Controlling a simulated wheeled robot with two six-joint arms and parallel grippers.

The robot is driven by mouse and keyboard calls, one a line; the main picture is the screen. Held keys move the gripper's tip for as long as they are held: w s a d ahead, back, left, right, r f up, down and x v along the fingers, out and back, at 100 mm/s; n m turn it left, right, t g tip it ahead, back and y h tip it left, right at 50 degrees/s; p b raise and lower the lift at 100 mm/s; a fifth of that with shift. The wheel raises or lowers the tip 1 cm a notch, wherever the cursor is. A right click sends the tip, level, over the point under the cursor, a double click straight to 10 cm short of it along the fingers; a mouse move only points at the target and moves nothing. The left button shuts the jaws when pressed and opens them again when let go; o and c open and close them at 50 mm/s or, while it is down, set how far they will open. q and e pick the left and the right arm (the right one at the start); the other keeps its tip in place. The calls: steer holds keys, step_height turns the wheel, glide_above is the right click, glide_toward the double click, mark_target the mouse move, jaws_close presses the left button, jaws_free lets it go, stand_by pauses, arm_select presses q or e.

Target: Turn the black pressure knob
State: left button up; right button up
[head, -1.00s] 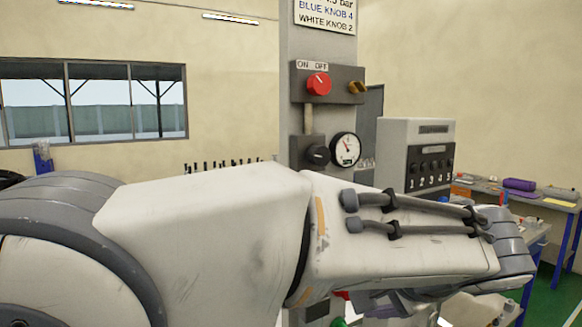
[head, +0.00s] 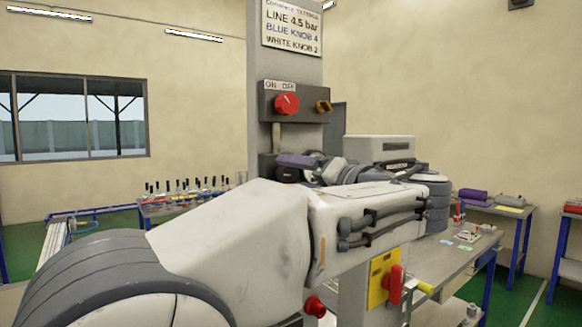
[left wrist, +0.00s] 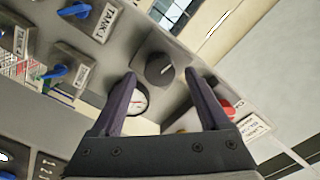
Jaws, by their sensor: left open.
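The black pressure knob (left wrist: 160,69) shows in the left wrist view as a round dark knob with a pale pointer line on a grey panel. My left gripper (left wrist: 160,76) is open, with its two dark purple fingers on either side of the knob in that view. I cannot tell whether the fingertips touch it. The white pressure gauge (left wrist: 131,101) is partly covered by one finger. In the head view my left gripper (head: 281,167) is in front of the column's lower panel and hides the knob and gauge there. My right gripper is not in view.
A red ON/OFF knob (head: 287,104) sits above on the grey column (head: 257,60), under a settings sign (head: 291,26). Blue tank knobs (left wrist: 55,72) are at the left in the wrist view. A workbench (head: 452,262) stands at the right.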

arm_select(q)
steer(key=shift+x, duration=1.2)
jaws_close()
steer(key=shift+m, duration=0.3)
steer(key=m, duration=0.3)
steer(key=shift+m, duration=0.3)
steer(key=m+p, duration=0.1)
steer(key=m, duration=0.4)
steer(key=shift+f, duration=0.1)
steer(key=shift+m+p, duration=0.3)
